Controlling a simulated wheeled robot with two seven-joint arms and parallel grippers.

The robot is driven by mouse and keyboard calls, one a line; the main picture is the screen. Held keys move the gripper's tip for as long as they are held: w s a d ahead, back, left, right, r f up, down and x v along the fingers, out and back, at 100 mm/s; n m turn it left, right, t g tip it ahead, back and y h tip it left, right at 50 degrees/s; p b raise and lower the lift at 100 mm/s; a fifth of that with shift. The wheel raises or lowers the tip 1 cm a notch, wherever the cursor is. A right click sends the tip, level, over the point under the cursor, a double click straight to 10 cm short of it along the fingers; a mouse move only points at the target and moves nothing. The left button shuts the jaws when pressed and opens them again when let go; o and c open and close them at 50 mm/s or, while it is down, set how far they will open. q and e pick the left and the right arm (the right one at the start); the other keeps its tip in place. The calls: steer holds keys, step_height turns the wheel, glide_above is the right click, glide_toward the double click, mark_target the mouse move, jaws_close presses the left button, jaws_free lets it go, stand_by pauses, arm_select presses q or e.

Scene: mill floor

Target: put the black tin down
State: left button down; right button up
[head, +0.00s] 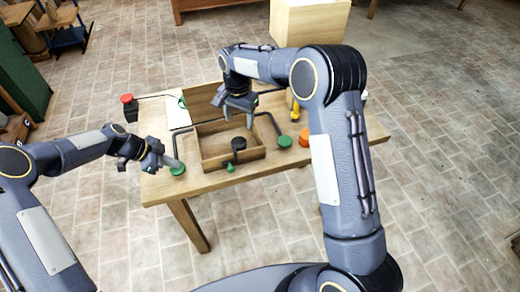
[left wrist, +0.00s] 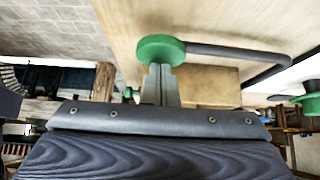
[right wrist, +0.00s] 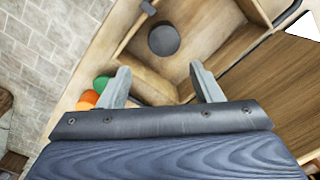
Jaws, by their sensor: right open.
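The black tin (head: 239,144) is inside the wooden box (head: 214,163) on the table, apart from both grippers. In the right wrist view the tin (right wrist: 163,40) shows as a dark round top near a corner of the box, between and beyond my fingertips. My right gripper (head: 240,108) is above the box with its fingers apart and nothing between them; it also shows in the right wrist view (right wrist: 164,86). My left gripper (head: 170,161) is at the table's left end beside a green disc (head: 177,170). Its fingers (left wrist: 160,85) look together, in front of the green disc (left wrist: 158,48).
Another green disc (head: 285,141) and an orange piece (head: 304,138) lie right of the box. A small green piece (head: 230,167) is at its front. A yellow item (head: 295,110) stands behind. A red-topped black item (head: 128,100) is at the far left. The table's front right (head: 345,145) is clear.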

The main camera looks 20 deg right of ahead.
steer(key=s+d+r+n+t+y, duration=0.1)
steer(key=s+d+r+n, duration=0.1)
steer(key=s+d+r, duration=0.4)
steer(key=s+d+r+n+t+y, duration=0.1)
steer(key=s+d+r+y, duration=0.1)
steer(key=s+r, duration=0.6)
steer(key=s+f+n+t, duration=0.3)
steer(key=s+n, duration=0.1)
steer(key=s, duration=1.7)
steer(key=shift+s+a+t+y, duration=0.3)
steer(key=shift+s, duration=0.05)
steer(key=shift+r, duration=0.15)
